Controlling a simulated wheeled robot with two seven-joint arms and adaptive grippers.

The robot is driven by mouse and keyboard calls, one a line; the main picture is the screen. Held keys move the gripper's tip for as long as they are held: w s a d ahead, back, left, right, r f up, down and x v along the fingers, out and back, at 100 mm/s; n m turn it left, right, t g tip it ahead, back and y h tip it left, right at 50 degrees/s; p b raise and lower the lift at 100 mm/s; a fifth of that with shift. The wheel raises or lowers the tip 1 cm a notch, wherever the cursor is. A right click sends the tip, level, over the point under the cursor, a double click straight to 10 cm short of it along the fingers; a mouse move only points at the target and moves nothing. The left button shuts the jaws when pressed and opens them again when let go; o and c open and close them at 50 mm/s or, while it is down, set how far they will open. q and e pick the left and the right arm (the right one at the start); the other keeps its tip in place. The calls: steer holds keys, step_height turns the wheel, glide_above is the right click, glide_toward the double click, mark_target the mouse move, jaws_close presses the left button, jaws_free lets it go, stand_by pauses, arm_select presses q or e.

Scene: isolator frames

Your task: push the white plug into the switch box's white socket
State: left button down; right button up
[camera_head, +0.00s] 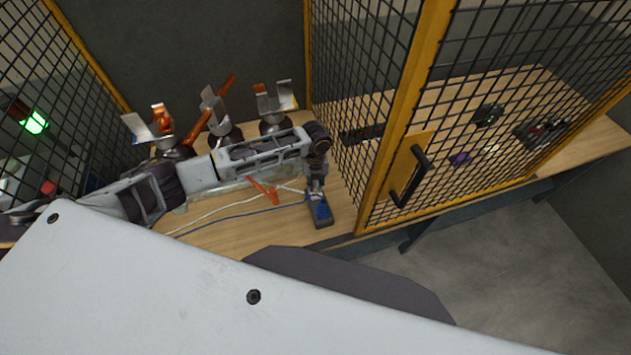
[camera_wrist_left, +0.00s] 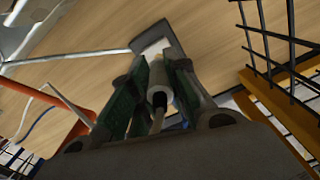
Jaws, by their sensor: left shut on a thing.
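My left gripper (camera_head: 316,184) points down over the switch box (camera_head: 320,212), a small dark box with a blue top on the table. In the left wrist view my left gripper (camera_wrist_left: 160,68) is shut on the white plug (camera_wrist_left: 158,82), held between its two green-padded fingers. The grey rim of the switch box (camera_wrist_left: 178,38) shows just beyond the fingertips, with a pale patch inside it. Whether the plug touches the white socket cannot be told; the fingers and plug hide the socket. My right gripper is not in view.
A white cable (camera_head: 215,212) and a blue cable (camera_head: 235,215) run left across the table. An orange piece (camera_head: 264,190) lies left of the box. Several metal-bracketed stands line the back. A yellow-framed mesh door (camera_head: 398,120) with a black handle stands close on the right.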

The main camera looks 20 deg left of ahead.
arm_select(q)
steer(key=shift+f+b, duration=0.5)
steer(key=shift+f, duration=0.8)
stand_by(0.4)
steer(key=c, duration=1.3)
jaws_free()
steer(key=shift+r, duration=6)
